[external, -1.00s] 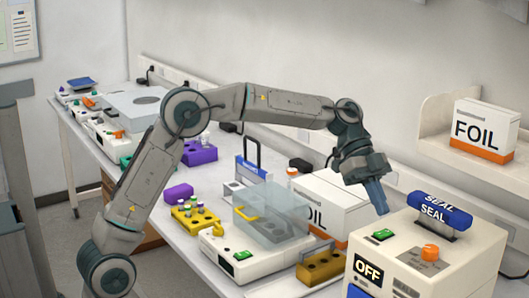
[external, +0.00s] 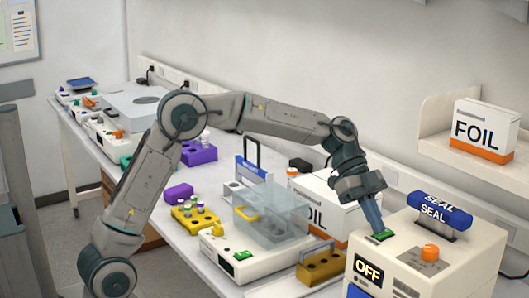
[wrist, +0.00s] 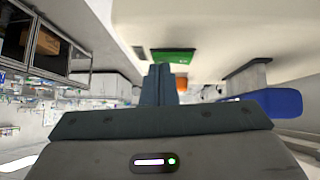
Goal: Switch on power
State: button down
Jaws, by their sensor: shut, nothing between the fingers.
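The sealer (external: 420,262) is a cream box at the front right with a black display (external: 368,270) reading OFF. A green power switch (external: 384,236) sits on its top, near the left edge. My gripper (external: 378,230) is shut and empty, with its fingertips at the green switch; I cannot tell whether they press it. In the wrist view the closed fingers (wrist: 160,75) point at the green switch (wrist: 173,56), whose near part they cover.
An orange knob (external: 430,252) and a blue SEAL handle (external: 440,210) stand on the sealer's top, right of my gripper. A FOIL box (external: 335,205), a clear-lidded device (external: 270,215) and a yellow block (external: 321,266) stand to the left.

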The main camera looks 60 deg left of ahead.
jog(key=shift+p, duration=0.3)
jog(key=shift+f, duration=0.1)
jog(key=shift+w+r+p, duration=0.25)
jog(key=shift+w+p, duration=0.25)
jog(key=shift+w, duration=0.25)
jog(key=shift+r, duration=0.25)
jog(key=r, duration=0.2)
jog(key=r+p, duration=0.1)
jog(key=r, duration=0.1)
jog(key=shift+s+a+r+p, duration=0.15)
jog(key=shift+s+p, duration=0.05)
jog(key=shift+p, duration=0.1)
jog(key=b+v, duration=0.2)
jog(key=v, duration=0.7)
jog(key=shift+s+a, duration=0.2)
jog(key=shift+s, duration=0.55)
